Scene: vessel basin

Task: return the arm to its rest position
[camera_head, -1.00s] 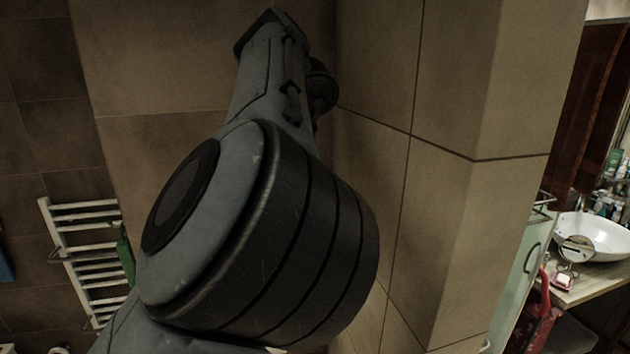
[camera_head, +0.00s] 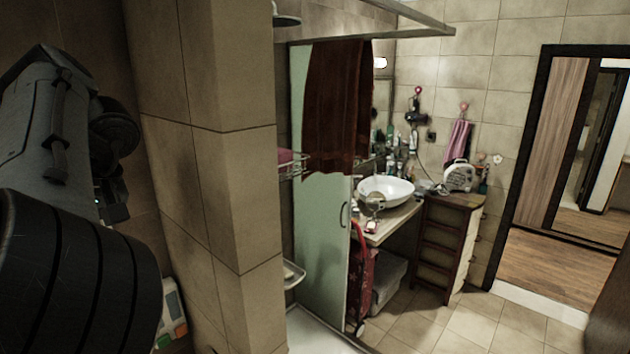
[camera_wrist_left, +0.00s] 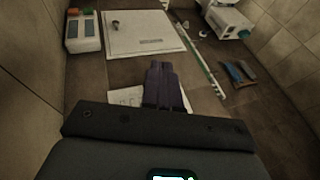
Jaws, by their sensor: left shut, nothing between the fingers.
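My left arm (camera_head: 60,130) fills the left edge of the head view, with its large ribbed joint at the bottom left. Its gripper cannot be made out there. In the left wrist view my left gripper (camera_wrist_left: 162,68) points away from the camera with its dark fingers together and nothing between them. It is over a brown tiled floor (camera_wrist_left: 125,73), apart from the things around it. My right arm and gripper are not in view.
A tiled pillar (camera_head: 235,150) stands close to the right of my arm. Beyond are a glass shower door (camera_head: 320,230), a white basin (camera_head: 386,190), a wooden cabinet (camera_head: 445,250) and a doorway. The wrist view shows a white square panel (camera_wrist_left: 140,35) and a white box (camera_wrist_left: 84,40).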

